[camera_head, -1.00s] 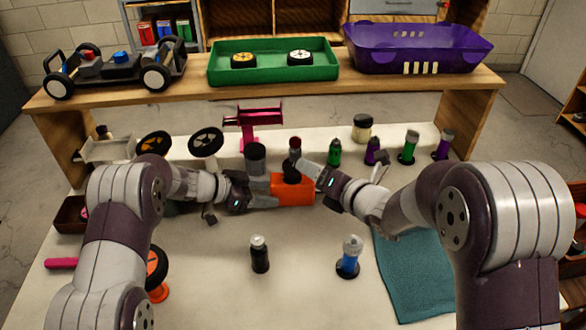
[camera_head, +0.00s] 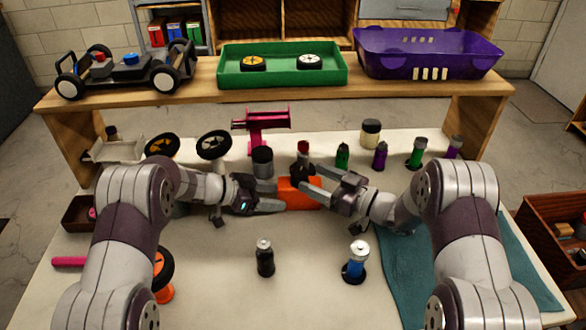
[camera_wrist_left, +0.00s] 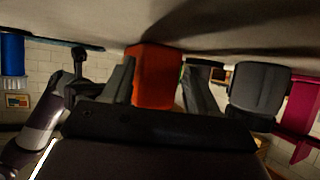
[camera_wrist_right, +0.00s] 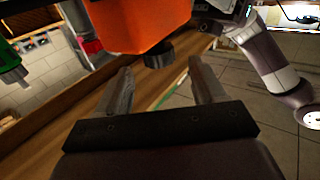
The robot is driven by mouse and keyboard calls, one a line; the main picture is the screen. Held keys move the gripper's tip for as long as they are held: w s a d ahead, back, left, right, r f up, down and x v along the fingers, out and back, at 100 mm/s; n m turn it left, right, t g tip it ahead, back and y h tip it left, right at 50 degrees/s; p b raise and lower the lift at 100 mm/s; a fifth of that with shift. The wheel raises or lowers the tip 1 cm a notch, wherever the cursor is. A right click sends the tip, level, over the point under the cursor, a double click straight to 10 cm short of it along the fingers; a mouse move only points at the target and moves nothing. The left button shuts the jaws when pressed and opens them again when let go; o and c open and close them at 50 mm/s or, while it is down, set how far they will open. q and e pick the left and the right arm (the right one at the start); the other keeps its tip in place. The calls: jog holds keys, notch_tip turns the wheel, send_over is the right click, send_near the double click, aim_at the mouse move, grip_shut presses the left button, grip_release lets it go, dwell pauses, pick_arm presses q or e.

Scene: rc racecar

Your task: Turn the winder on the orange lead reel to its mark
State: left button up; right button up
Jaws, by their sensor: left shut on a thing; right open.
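The orange lead reel (camera_head: 299,196) is a boxy orange body on the worktable, mostly behind my grippers. My left gripper (camera_head: 278,197) is shut on it from the left. In the left wrist view the orange body (camera_wrist_left: 155,78) sits between the fingers. The black winder (camera_head: 299,172) is a small dark knob on the reel; in the right wrist view the knob (camera_wrist_right: 158,56) sticks out from the orange body. My right gripper (camera_wrist_right: 160,68) is open, its fingertips on either side of the knob, with visible gaps. The mark cannot be made out.
A grey-black cylinder (camera_head: 262,161) and a pink stand (camera_head: 262,125) are close behind the reel. Green and purple bottles (camera_head: 380,156) stand at the back right. A black bottle (camera_head: 265,258) and a blue bottle (camera_head: 356,262) stand in front.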

aim_at(294, 168)
jog(key=x, duration=0.7)
jog(key=shift+c, duration=0.4)
jog(key=c, duration=0.9)
jog(key=shift+w+d+m+t+h, duration=0.1)
jog(key=shift+m+t+h, duration=0.7)
jog(key=shift+t+h, duration=0.1)
jog(key=shift+w+d+m+t+h, duration=0.1)
jog(key=shift+m+t+h, duration=0.7)
jog(key=shift+t+h, duration=0.1)
jog(key=o, duration=1)
